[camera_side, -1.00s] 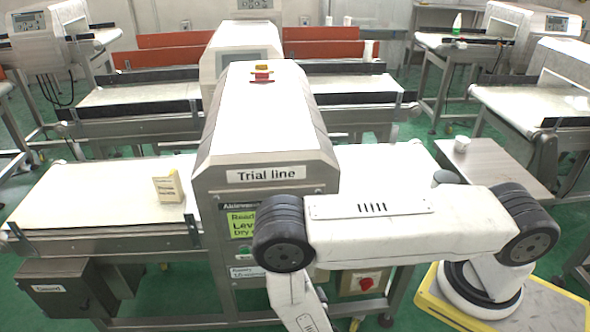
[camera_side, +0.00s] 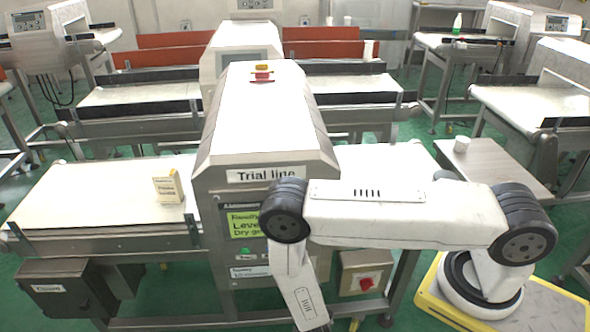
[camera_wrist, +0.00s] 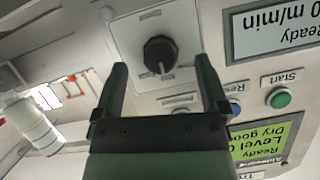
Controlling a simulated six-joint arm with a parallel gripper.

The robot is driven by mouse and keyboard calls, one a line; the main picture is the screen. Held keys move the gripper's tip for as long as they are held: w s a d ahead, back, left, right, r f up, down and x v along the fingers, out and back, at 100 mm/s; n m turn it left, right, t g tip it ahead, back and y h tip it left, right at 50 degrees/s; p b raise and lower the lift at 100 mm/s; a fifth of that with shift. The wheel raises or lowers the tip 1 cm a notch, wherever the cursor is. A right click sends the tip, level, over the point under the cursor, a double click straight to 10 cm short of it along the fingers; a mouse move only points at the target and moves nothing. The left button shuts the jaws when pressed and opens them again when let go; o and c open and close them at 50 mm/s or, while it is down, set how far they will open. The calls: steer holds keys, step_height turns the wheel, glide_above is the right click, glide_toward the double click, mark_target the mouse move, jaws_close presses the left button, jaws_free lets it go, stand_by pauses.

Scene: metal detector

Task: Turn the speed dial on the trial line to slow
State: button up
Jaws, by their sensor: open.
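The speed dial is a round black knob (camera_wrist: 160,53) with a pale pointer line, on a light plate on the machine's front panel. In the wrist view it shows between and beyond my fingertips, and the panel appears upside down. My gripper (camera_wrist: 160,75) is open, with a dark finger on each side of the knob in the picture; I cannot tell how far it still is from the panel. The trial line machine (camera_side: 262,150) stands in the middle of the side view. My forearm hides part of its front there, and the dial and my fingers are not visible in that view.
Near the dial are a blue Reset button (camera_wrist: 234,106), a green Start button (camera_wrist: 280,98), a grey display (camera_wrist: 270,30) and a yellow-green display (camera_wrist: 265,140). A red switch (camera_side: 367,284) sits low beside the machine. A small carton (camera_side: 168,186) stands on the belt (camera_side: 100,195).

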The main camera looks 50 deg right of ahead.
steer(key=shift+x, duration=1)
jaws_close()
steer(key=shift+n, duration=0.3)
steer(key=shift+w+a+n+g+h, duration=0.1)
steer(key=shift+n+g+h, duration=0.65)
steer(key=shift+n, duration=0.6)
steer(key=shift+n+g+h, duration=0.55)
steer(key=shift+n+h, duration=0.3)
steer(key=shift+n, duration=0.5)
